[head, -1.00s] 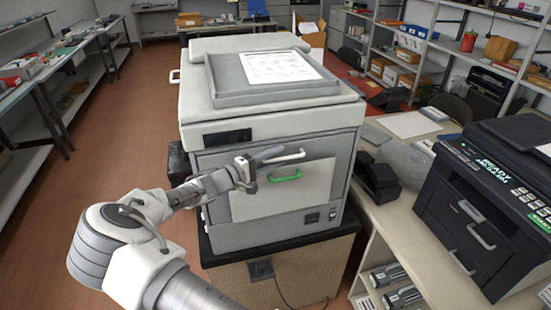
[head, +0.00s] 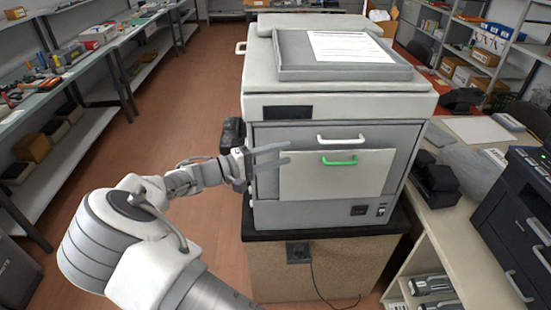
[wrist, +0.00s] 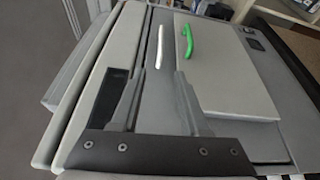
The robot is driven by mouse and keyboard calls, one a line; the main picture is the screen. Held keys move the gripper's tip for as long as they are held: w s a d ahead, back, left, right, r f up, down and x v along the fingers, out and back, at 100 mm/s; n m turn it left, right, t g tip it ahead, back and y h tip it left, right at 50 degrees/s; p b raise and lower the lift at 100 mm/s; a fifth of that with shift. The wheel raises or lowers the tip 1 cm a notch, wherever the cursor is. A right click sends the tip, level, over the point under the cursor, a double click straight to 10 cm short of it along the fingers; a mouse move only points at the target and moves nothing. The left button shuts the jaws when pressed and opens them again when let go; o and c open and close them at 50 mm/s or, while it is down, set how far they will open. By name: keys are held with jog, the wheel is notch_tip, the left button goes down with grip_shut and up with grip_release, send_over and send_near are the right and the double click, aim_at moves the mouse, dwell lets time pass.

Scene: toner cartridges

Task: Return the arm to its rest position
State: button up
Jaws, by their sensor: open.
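My gripper (head: 288,164) is open and empty in the head view, in front of the left part of the large grey copier (head: 265,215). Its two fingers point right, toward the copier's front panel (head: 335,182). A green handle (head: 339,161) is on that panel and a white handle (head: 341,138) is just above it. Both handles are to the right of the fingertips, apart from them. In the wrist view, the gripper (wrist: 165,95) has its fingers spread with nothing between them. The white handle (wrist: 159,47) and green handle (wrist: 188,42) show beyond the fingers.
The copier stands on a low cabinet (head: 320,265). A black printer (head: 515,215) sits on the counter at right, with toner cartridges (head: 432,285) on a shelf below. Shelving (head: 85,65) with tools lines the left. The brown floor (head: 190,110) between is clear.

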jog(key=shift+s+a, duration=0.3)
jog(key=shift+a, duration=0.3)
jog(key=s+d+m+g+y, duration=0.4)
jog(key=s+d+g+y, duration=0.35)
jog(key=s+d, duration=0.4)
jog(key=s+d+r+m+t+y, duration=0.1)
jog(key=s+r+t+y, duration=0.2)
jog(key=s+r, duration=0.3)
jog(key=s+d+r+t+y, duration=0.1)
jog(key=s+r+t+y, duration=0.2)
jog(key=s, duration=0.8)
notch_tip(320, 180, up, 3)
jog(key=shift+r+m+y, duration=0.1)
jog(key=shift+m+y, duration=0.3)
jog(key=shift+y, duration=0.85)
